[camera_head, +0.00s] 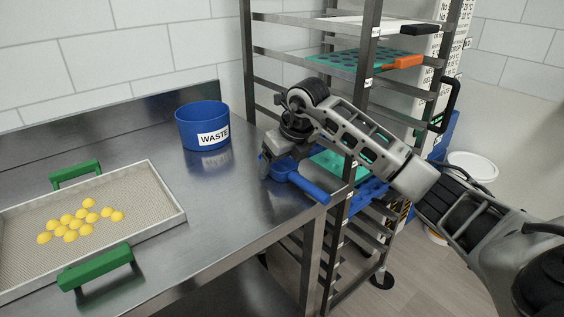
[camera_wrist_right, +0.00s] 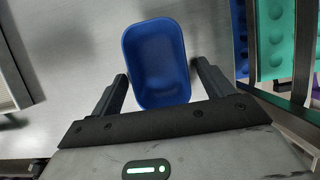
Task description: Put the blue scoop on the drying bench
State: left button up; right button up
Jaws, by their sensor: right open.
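The blue scoop (camera_head: 303,184) is at the right end of the steel bench (camera_head: 225,215), with its handle toward the bench's right edge. In the right wrist view its bowl (camera_wrist_right: 156,60) lies hollow side up and looks empty, over the grey steel. It appears to rest on the bench top. My right gripper (camera_head: 273,168) is low over the scoop. In the wrist view its fingers (camera_wrist_right: 160,88) are apart, one on each side of the scoop's near end, with small gaps visible. The handle is hidden there by the gripper body. My left gripper is out of view.
A blue WASTE tub (camera_head: 203,126) stands at the back of the bench. A tray (camera_head: 170,219) with green handles and several yellow gummies is at the left. A tall rack (camera_head: 367,60) with trays stands against the bench's right side. The bench middle is clear.

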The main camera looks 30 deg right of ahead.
aim_at(295, 174)
jog(key=v, duration=1.2)
